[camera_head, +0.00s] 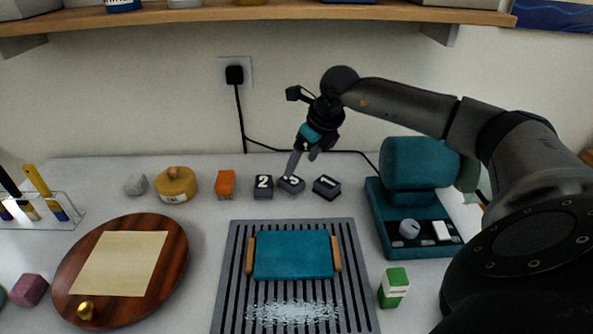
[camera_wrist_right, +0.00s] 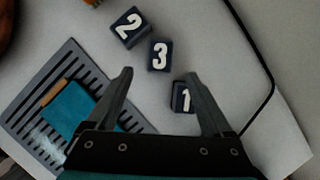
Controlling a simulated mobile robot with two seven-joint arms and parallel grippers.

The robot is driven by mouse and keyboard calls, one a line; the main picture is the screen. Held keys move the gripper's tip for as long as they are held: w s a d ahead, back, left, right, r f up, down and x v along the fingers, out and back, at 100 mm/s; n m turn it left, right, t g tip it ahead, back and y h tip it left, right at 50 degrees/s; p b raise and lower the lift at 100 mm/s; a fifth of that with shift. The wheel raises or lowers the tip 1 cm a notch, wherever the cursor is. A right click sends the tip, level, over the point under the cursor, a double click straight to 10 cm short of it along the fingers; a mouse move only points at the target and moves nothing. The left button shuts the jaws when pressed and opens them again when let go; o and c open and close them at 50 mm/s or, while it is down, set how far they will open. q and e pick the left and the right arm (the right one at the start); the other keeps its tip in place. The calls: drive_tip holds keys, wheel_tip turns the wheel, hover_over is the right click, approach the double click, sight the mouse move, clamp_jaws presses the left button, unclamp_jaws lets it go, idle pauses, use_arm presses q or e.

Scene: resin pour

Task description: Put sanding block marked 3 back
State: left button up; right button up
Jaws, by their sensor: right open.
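The sanding block marked 3 (camera_head: 292,185) is a small dark block with a white number, on the pale worktop between two like blocks. One is the block marked 2 (camera_head: 263,187), on its left, and the other is the block marked 1 (camera_head: 327,188), on its right. My right gripper (camera_head: 303,163) is above the block marked 3, and a finger covers part of it in the head view. In the right wrist view, the block marked 3 (camera_wrist_right: 160,55) lies just beyond the open, empty fingertips (camera_wrist_right: 158,76). My left gripper is out of view.
An orange block (camera_head: 226,184) and a yellow round pot (camera_head: 176,184) stand left of the row. A slotted grey mat (camera_head: 232,270) with a teal piece (camera_head: 293,254) lies in front. A teal machine (camera_head: 412,200) stands right. A shelf (camera_head: 250,13) hangs above.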

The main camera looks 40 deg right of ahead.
drive_tip(key=v, duration=0.4)
drive_tip(key=shift+f, duration=0.15)
idle(0.4)
